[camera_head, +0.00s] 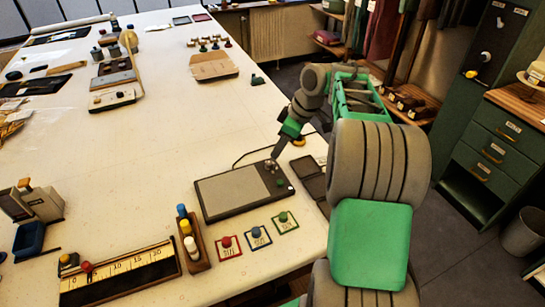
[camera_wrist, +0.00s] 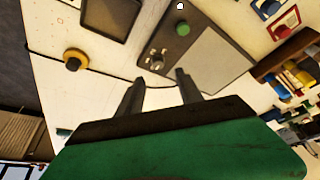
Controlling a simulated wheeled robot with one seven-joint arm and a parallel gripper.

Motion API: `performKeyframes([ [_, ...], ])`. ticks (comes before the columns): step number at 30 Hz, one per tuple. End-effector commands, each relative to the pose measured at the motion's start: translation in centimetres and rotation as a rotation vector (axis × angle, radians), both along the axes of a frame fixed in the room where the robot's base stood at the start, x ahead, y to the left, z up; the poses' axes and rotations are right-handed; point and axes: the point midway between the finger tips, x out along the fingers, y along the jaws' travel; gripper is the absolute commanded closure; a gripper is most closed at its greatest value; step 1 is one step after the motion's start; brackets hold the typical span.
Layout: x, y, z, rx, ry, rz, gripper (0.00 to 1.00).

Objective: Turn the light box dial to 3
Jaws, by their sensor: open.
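The light box (camera_head: 238,190) is a dark flat case with a pale grey panel, lying on the table's right side. It also shows in the wrist view (camera_wrist: 207,62). Its dial (camera_wrist: 157,58) is a small knob on the dark strip beside the panel, with a green button (camera_wrist: 183,28) farther along the strip. The dial's number is too small to read. My gripper (camera_wrist: 160,84) is open and empty, its two fingers apart and pointing toward the dial end of the box. In the head view my gripper (camera_head: 278,154) is just above that end; contact cannot be seen.
A dark tray (camera_head: 311,183) lies right of the box. A yellow-ringed knob (camera_wrist: 75,60) sits near a cable. The table middle is clear.

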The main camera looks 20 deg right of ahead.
Motion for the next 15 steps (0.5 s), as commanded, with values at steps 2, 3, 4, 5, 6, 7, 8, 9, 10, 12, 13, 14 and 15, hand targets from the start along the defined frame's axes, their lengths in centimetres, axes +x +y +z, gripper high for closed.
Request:
performKeyframes([
  [2,0.2,-0.3,-0.5,0.001,-0.005,0.015,0.57],
  [3,0.3,-0.1,-1.0,0.001,-0.004,0.015,0.57],
  [4,0.5,0.0,-1.4,0.002,-0.005,0.014,0.57],
  [5,0.6,0.2,-1.8,0.001,-0.005,0.016,0.57],
  [6,0.8,0.4,-2.6,0.002,-0.003,0.015,0.57],
  [7,0.9,0.6,-3.0,0.002,-0.004,0.014,0.57],
  [8,1.1,0.7,-3.6,0.001,-0.003,0.014,0.57],
  [9,1.3,0.9,-4.3,0.002,-0.004,0.012,0.57],
  [10,1.5,1.1,-4.8,0.000,-0.004,0.012,0.57],
  [12,1.8,1.3,-5.8,0.001,-0.005,0.011,0.57],
  [13,1.9,1.4,-6.2,0.001,-0.005,0.011,0.57],
  [14,2.0,1.5,-6.5,0.001,-0.005,0.011,0.57],
  [15,2.1,1.5,-6.8,-0.001,-0.005,0.010,0.57],
])
